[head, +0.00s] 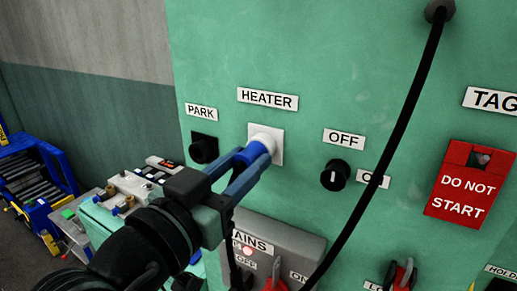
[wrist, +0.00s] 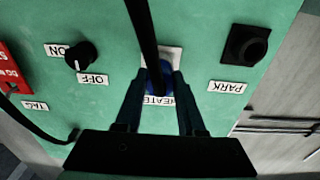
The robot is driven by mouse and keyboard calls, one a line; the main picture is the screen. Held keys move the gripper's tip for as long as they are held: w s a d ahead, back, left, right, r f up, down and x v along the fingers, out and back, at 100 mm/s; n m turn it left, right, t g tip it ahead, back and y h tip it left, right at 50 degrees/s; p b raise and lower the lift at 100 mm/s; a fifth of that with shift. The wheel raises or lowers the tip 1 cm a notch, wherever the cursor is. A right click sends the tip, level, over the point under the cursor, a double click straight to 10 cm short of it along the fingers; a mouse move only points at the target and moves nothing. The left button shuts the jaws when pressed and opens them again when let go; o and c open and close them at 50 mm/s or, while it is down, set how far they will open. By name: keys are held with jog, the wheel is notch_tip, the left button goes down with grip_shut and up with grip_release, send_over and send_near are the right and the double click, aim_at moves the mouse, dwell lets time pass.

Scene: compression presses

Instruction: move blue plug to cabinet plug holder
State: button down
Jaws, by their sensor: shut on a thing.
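The blue plug (head: 254,152) is at the white socket (head: 278,146) under the HEATER label on the green cabinet. It lines up with the socket and appears to be in it; how deep is hidden. My gripper (head: 250,158) is shut on the plug, one finger on each side. In the wrist view the plug (wrist: 162,82) shows between the fingertips, partly covered by a black cable. The black round holder under the PARK label (head: 202,149) is just left of the heater socket and looks empty. It shows at the upper right in the wrist view (wrist: 246,45).
A black OFF/ON knob (head: 335,174) is right of the socket. A black cable (head: 409,100) hangs across the cabinet front. A grey MAINS switch box (head: 305,245) is below my gripper. A red DO NOT START tag (head: 466,190) hangs at the right.

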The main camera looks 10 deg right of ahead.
aim_at(234, 171)
jog(key=shift+s+a, duration=0.2)
jog(key=shift+s+a, duration=0.35)
jog(key=shift+s, duration=0.15)
jog(key=shift+s, duration=0.1)
jog(key=shift+s+a, duration=0.3)
jog(key=shift+s, duration=0.05)
jog(key=shift+s, duration=0.1)
dwell(0.3)
jog(key=shift+b+v, duration=0.55)
jog(key=shift+v, duration=1.45)
jog(key=shift+r, duration=0.1)
